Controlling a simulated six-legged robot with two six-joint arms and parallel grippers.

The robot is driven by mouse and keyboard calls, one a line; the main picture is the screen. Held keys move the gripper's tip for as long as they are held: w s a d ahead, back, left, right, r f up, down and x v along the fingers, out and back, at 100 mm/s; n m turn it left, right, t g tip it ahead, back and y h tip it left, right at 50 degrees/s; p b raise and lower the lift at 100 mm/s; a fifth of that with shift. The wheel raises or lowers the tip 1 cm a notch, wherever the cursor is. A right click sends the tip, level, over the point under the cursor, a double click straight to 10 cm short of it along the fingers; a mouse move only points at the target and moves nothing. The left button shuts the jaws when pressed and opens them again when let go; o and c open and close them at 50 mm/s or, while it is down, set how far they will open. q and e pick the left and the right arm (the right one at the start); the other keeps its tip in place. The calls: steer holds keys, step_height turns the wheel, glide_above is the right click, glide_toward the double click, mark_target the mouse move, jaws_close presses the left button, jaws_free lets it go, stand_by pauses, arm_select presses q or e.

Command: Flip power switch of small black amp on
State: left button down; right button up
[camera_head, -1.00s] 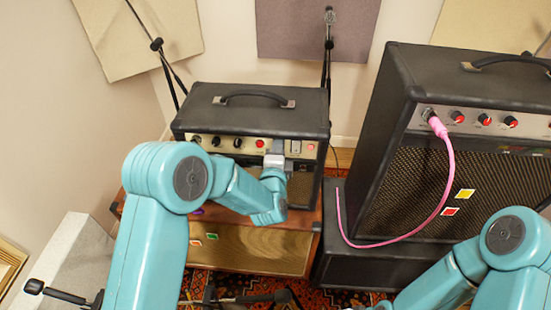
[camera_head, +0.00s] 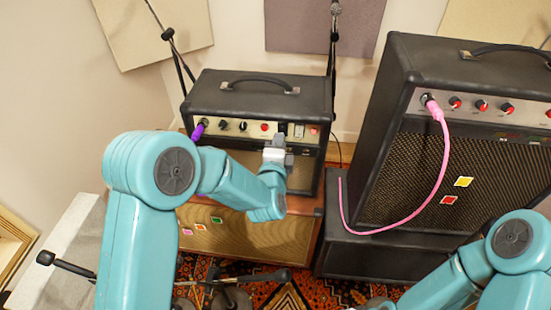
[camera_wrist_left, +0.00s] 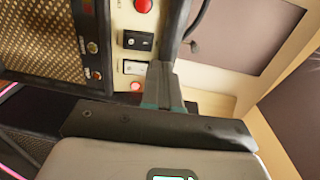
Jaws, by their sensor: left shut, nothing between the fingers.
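The small black amp (camera_head: 258,95) stands on a wooden cabinet in the head view, its cream control panel facing me. A black rocker switch (camera_wrist_left: 138,40) and a white rocker switch (camera_wrist_left: 133,67) show on the panel in the wrist view, beside a small red lamp (camera_wrist_left: 137,86) that looks lit. The white switch (camera_head: 299,131) also shows in the head view. My left gripper (camera_head: 281,138) is shut and empty in front of the panel, near the switches. Its fingers (camera_wrist_left: 162,82) also show in the wrist view; contact cannot be told. My right gripper is out of view.
A larger black amp (camera_head: 450,165) with a pink cable (camera_head: 447,160) stands to the right. A purple plug (camera_head: 198,131) sits at the small amp's left end. Microphone stands (camera_head: 334,60) rise behind it. The cabinet (camera_head: 230,232) is below.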

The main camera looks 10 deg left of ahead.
arm_select(q)
steer(key=s+r+b, duration=0.1)
steer(key=s+r, duration=0.1)
steer(key=s, duration=0.4)
steer(key=s+a+f+g+y, duration=0.1)
steer(key=a+f+g, duration=0.15)
steer(key=f, duration=0.35)
steer(key=s+a+f+g, duration=0.1)
steer(key=s+a+f, duration=0.1)
steer(key=a+f, duration=0.35)
steer(key=s+d+f+n+g+h, duration=0.1)
steer(key=s+f+n+g, duration=0.1)
steer(key=s+f, duration=0.35)
steer(key=s+d+f+n+g+h, duration=0.1)
steer(key=s+f+n+g, duration=0.15)
steer(key=f, duration=0.55)
steer(key=s+d+f+n+g+h, duration=0.2)
steer(key=s+d+f+n+g, duration=0.1)
steer(key=s+n, duration=0.4)
steer(key=s+d+f+n+g+h, duration=0.2)
steer(key=s+n+g, duration=0.3)
steer(key=s, duration=0.5)
steer(key=shift+d+f+n+g+h, duration=0.35)
steer(key=shift+d+f+n, duration=0.45)
steer(key=shift+n, duration=0.35)
